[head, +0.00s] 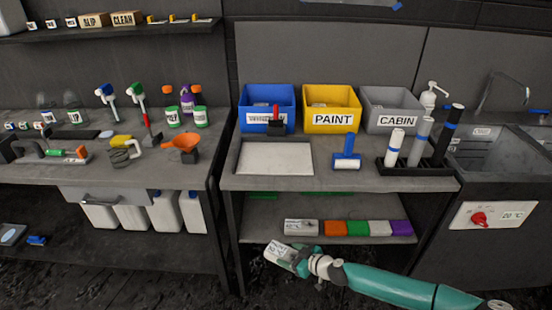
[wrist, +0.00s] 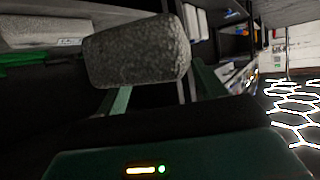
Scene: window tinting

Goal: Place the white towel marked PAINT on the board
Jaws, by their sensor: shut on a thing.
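My gripper (head: 303,263) is shut on a white towel (head: 281,255), held low in front of the shelf under the middle bench. A dark mark shows on the towel, but I cannot read it. In the wrist view the towel (wrist: 138,50) is a grey-looking, rough-textured block between the fingers (wrist: 155,88). Another white towel (head: 300,227) with a small mark lies at the left end of the row on the lower shelf. A flat white board (head: 274,158) in a thin frame lies on the bench top at the left, above my gripper, with nothing on it.
Orange (head: 335,228), green, pale and purple towels continue the shelf row. Blue, yellow PAINT (head: 332,103) and grey CABIN bins stand behind the board. A blue roller (head: 346,158) and a dark rack (head: 418,170) of rolls sit right of it. A sink (head: 490,150) is at right.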

